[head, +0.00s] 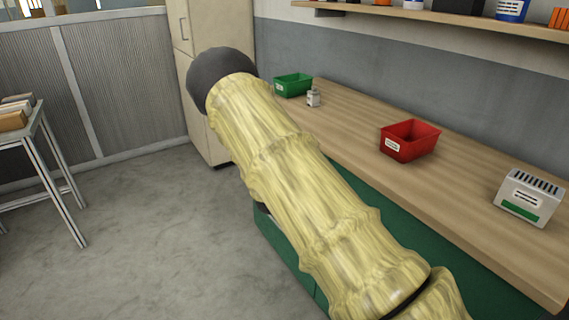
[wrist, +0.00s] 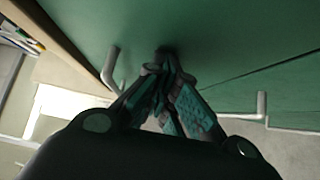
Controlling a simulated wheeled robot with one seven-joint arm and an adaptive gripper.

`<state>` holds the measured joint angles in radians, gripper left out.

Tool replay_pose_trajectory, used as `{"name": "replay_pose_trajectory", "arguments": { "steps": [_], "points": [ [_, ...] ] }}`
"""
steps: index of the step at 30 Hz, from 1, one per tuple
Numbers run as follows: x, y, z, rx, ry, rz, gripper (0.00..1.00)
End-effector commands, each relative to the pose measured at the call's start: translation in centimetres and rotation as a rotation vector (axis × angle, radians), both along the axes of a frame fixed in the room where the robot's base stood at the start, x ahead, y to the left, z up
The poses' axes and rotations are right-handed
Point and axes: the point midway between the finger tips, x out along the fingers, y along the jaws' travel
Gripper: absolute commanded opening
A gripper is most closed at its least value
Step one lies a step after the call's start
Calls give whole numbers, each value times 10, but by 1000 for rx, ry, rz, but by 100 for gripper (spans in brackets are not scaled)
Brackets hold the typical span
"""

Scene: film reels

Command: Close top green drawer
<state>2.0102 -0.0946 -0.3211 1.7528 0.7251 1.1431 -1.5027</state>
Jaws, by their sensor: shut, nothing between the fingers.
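The top green drawer's front (wrist: 220,35) fills the upper part of the wrist view, beside the wooden counter edge (wrist: 62,42). Its pale bar handle (wrist: 111,68) is left of my fingers. My gripper (wrist: 163,62) is shut and empty. Its fingertips are at the drawer front, right of the handle; they seem to touch it, but contact is hard to make out. I cannot tell how far the drawer stands out. In the head view my arm hides most of the green cabinet (head: 276,236) and the gripper.
A lower handle (wrist: 262,106) sticks out at the right in the wrist view. On the counter (head: 345,135) stand a green bin (head: 293,85), a small container (head: 313,98), a red bin (head: 409,141) and a grey box (head: 529,197).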

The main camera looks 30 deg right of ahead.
Motion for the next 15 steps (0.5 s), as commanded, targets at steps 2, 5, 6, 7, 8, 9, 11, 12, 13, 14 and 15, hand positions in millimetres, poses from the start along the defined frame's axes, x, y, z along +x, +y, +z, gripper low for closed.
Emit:
{"name": "replay_pose_trajectory", "arguments": {
  "steps": [2,5,6,7,8,9,11,12,13,14,15],
  "points": [
    [-1,-5,3,-3,-4,-8,0],
    [-2,1,4,-4,-3,-9,0],
    [-2,6,4,-4,-3,-8,0],
    [-2,11,4,-5,-2,-6,0],
    [-2,15,4,-4,-2,-6,0],
    [-3,20,4,-3,-2,-7,0],
    [-4,31,4,-4,-1,-5,0],
    [-5,37,3,-4,0,-6,0],
    [-10,41,2,-3,1,-8,0],
    [-15,45,2,-4,2,-7,0],
    [-20,50,2,-4,1,-7,0]
  ]
}}
